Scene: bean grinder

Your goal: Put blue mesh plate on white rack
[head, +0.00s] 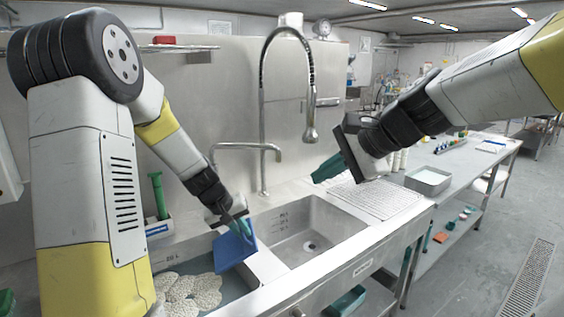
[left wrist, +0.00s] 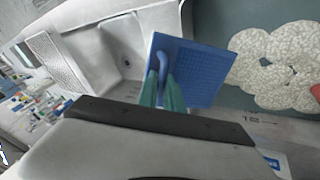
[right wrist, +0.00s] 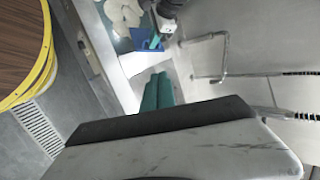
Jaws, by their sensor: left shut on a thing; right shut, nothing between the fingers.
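The blue mesh plate (head: 235,247) is tilted above the divider between the two sink basins. My left gripper (head: 243,226) is shut on its handle; the left wrist view shows the teal fingers (left wrist: 163,85) at the handle of the plate (left wrist: 190,75). The white rack (head: 375,198) lies flat on the counter to the right of the empty basin, and also shows in the left wrist view (left wrist: 55,62). My right gripper (head: 328,169) is shut and empty, raised above the back of the counter left of the rack. In the right wrist view its teal fingers (right wrist: 158,92) are together.
The left basin holds water and several pale speckled pieces (head: 187,292). The right basin (head: 310,240) is empty. A tall spring faucet (head: 262,110) and a lower tap (head: 250,147) stand behind the basins. A grey tray (head: 428,180) stands right of the rack.

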